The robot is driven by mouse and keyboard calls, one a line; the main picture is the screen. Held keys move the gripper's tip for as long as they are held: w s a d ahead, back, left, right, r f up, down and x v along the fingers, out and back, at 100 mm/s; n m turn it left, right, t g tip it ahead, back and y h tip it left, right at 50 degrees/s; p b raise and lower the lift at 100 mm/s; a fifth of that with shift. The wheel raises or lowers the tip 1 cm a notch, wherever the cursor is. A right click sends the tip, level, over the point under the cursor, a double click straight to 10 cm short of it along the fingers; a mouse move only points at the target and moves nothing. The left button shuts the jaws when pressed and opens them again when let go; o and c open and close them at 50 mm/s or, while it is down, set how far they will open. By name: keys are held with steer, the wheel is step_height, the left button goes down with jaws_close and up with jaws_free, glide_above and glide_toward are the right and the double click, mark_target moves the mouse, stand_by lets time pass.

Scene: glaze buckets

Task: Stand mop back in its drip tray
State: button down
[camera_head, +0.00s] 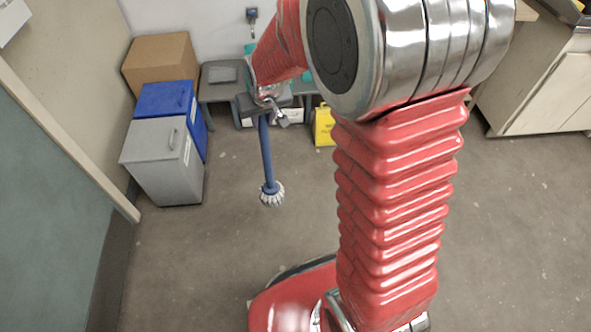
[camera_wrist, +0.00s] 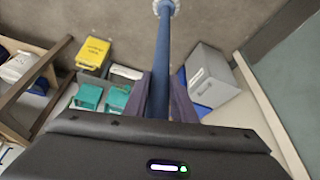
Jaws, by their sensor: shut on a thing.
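The mop has a blue handle (camera_head: 266,150) and a pale stringy head (camera_head: 272,194). My gripper (camera_head: 264,108) is shut on the upper part of the handle. The mop hangs nearly upright, head down, in front of the low table. In the wrist view the handle (camera_wrist: 162,60) runs between my two dark fingers (camera_wrist: 160,95) toward the mop head (camera_wrist: 166,6) at the top edge. I cannot make out a drip tray in either view.
A grey bin (camera_head: 160,160), a blue bin (camera_head: 165,98) and a cardboard box (camera_head: 158,62) stand at the left. A low grey table (camera_head: 217,92) and a yellow container (camera_head: 323,127) are behind. Teal containers (camera_wrist: 88,97) show in the wrist view. The floor (camera_head: 210,250) in front is clear.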

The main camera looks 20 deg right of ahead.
mark_target(267, 157)
steer(key=s+d+f, duration=0.1)
steer(key=s+f, duration=0.2)
steer(key=f, duration=1)
steer(key=shift+s+f, duration=0.25)
steer(key=shift+f, duration=0.1)
